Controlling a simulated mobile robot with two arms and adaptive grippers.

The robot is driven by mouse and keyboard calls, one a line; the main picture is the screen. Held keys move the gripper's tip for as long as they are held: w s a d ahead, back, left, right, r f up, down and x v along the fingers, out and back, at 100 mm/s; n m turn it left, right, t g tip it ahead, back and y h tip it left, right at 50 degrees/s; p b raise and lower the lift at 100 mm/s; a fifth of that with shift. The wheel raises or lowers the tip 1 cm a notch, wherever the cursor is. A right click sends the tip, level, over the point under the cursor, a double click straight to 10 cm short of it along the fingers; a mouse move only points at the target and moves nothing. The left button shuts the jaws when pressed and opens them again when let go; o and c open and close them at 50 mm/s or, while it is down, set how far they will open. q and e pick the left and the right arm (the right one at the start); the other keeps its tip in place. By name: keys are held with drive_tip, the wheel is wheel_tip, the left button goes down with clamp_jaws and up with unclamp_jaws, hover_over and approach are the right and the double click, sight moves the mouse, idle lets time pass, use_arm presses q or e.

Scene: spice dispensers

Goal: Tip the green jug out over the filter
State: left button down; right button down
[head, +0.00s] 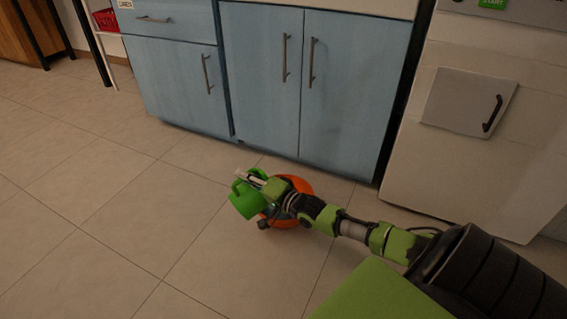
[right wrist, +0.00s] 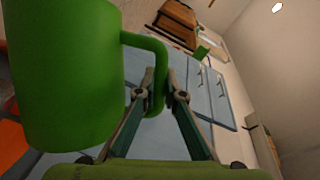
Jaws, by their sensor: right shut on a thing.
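The green jug (head: 245,201) is off the floor in my right gripper (head: 257,178), in the middle of the head view. In the right wrist view the jug (right wrist: 70,75) fills the left side, and the fingers of my right gripper (right wrist: 161,85) are shut on its handle. I cannot tell how far the jug is tilted, and its inside is hidden. A round orange thing (head: 302,187) shows behind and below the gripper, partly covered by it. It may be the filter, but I cannot tell. My left gripper is not in view.
Blue cabinets (head: 265,85) with metal handles stand behind the arm. A white appliance (head: 480,150) with a dark handle stands at the right. A red container (head: 106,19) is at the top left. The tiled floor (head: 90,220) at the left is clear.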

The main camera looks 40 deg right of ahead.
drive_tip(key=shift+d+b, duration=0.25)
drive_tip(key=shift+b, duration=0.05)
